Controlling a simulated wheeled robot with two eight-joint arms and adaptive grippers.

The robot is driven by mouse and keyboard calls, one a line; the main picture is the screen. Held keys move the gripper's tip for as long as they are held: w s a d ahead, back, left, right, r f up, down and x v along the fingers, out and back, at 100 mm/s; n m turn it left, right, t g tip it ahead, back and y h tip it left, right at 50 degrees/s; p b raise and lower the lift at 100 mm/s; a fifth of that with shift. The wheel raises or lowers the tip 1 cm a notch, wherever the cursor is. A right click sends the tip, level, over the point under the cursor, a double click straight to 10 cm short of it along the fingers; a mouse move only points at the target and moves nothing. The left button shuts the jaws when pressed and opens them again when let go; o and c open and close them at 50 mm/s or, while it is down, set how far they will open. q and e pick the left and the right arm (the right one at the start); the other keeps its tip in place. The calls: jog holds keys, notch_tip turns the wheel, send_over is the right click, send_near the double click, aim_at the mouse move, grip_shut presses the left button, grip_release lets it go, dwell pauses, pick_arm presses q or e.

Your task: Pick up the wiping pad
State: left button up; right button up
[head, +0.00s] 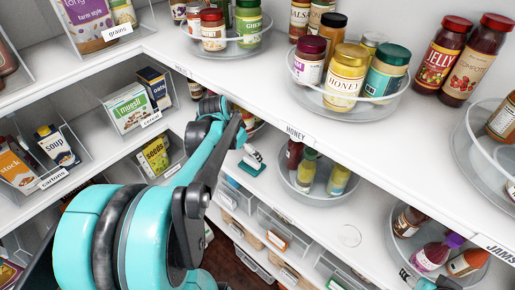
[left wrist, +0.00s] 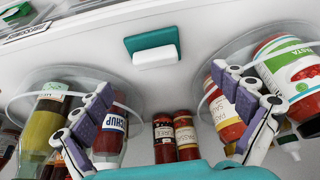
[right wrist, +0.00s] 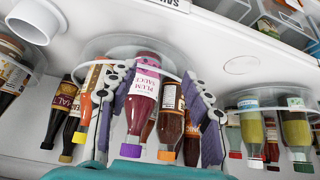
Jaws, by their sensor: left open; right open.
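The wiping pad (left wrist: 152,45) is a teal block with a white part, lying on the white shelf between two round turntables in the left wrist view. It also shows small on the middle shelf in the head view (head: 252,158), just right of my left arm. My left gripper (left wrist: 162,82) is open and empty, its two fingers apart below the pad in the picture, one to each side. My right gripper (right wrist: 158,75) is open over another turntable, with a plum sauce bottle (right wrist: 143,95) showing between its fingers. In the head view my left arm hides part of the shelf.
Turntables with bottles and jars flank the pad: ketchup (left wrist: 108,130) at left and pasta sauce (left wrist: 285,75) at right. Two small jars (left wrist: 175,135) stand between. The upper shelf (head: 270,95) overhangs the pad's shelf. A clear turntable (head: 350,98) with a honey jar stands above.

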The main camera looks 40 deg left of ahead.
aim_at(251, 160)
pick_arm(q)
jog(key=x, duration=0.7)
jog(key=shift+w+d+f, duration=0.2)
jog(key=shift+d, duration=0.15)
jog(key=shift+s+r, duration=0.1)
jog(key=c, duration=1.4)
jog(key=shift+s+d, duration=0.1)
jog(key=shift+s, duration=0.05)
jog(key=shift+c, duration=0.6)
